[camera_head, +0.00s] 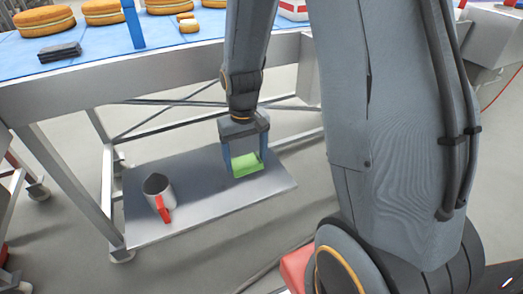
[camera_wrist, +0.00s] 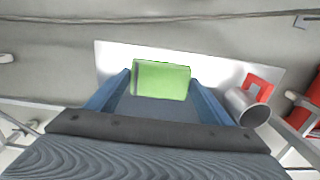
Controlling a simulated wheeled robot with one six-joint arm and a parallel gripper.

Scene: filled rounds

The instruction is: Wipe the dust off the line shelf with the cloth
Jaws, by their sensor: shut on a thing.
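The line shelf (camera_head: 213,200) is a low grey metal plate beneath the conveyor table. It also shows in the wrist view (camera_wrist: 225,75). My gripper (camera_head: 245,166) reaches down over the shelf's right half, with its blue fingers shut on a green cloth (camera_head: 247,169). In the wrist view, the cloth (camera_wrist: 160,80) sits between the fingertips as a folded block. It is at or just above the shelf surface; I cannot tell whether it touches. No dust can be made out on the visible shelf surface.
A metal jug with a red handle (camera_head: 158,193) stands on the shelf's left part. The conveyor table (camera_head: 150,84) overhangs the shelf's back, carrying round cakes (camera_head: 45,20), dark flat pieces (camera_head: 60,52) and a blue post (camera_head: 133,25). A table leg (camera_head: 70,190) stands at the shelf's left.

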